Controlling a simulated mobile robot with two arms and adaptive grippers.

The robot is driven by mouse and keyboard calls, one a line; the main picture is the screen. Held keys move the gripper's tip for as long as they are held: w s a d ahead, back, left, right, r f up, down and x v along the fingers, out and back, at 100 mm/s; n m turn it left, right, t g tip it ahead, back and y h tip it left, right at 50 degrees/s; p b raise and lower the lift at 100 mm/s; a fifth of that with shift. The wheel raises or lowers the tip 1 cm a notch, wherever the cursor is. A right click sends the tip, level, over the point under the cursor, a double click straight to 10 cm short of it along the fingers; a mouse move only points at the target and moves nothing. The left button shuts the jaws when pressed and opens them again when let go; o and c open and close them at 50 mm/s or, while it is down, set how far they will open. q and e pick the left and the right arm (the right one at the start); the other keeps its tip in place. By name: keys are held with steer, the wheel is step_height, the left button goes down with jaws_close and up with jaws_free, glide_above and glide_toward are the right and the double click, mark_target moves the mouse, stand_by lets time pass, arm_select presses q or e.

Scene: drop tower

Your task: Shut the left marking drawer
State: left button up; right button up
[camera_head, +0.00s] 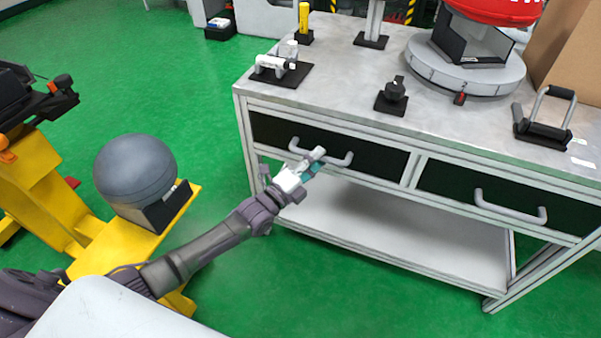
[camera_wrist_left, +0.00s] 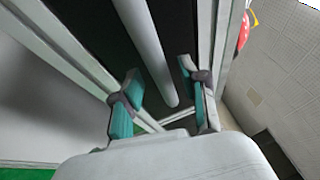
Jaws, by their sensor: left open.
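The left marking drawer (camera_head: 375,158) has a dark front panel under the left part of the metal workbench top. It looks about flush with the bench frame; a small gap cannot be told. In the left wrist view, my left gripper (camera_wrist_left: 160,75) is open, with one teal-padded finger on each side of the handle bar (camera_wrist_left: 147,42). The fingers look apart from the bar. My right gripper is not in view.
A second dark drawer (camera_head: 455,186) with a handle is on the right. The bench top (camera_head: 335,82) holds clamps, a black knob piece (camera_head: 392,95) and a red-topped round device (camera_head: 465,75). A lower shelf (camera_head: 400,235) lies below. A grey sphere (camera_head: 135,168) sits on a yellow stand.

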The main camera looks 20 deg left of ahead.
arm_select(q)
steer(key=v, duration=1)
steer(key=shift+s, duration=0.2)
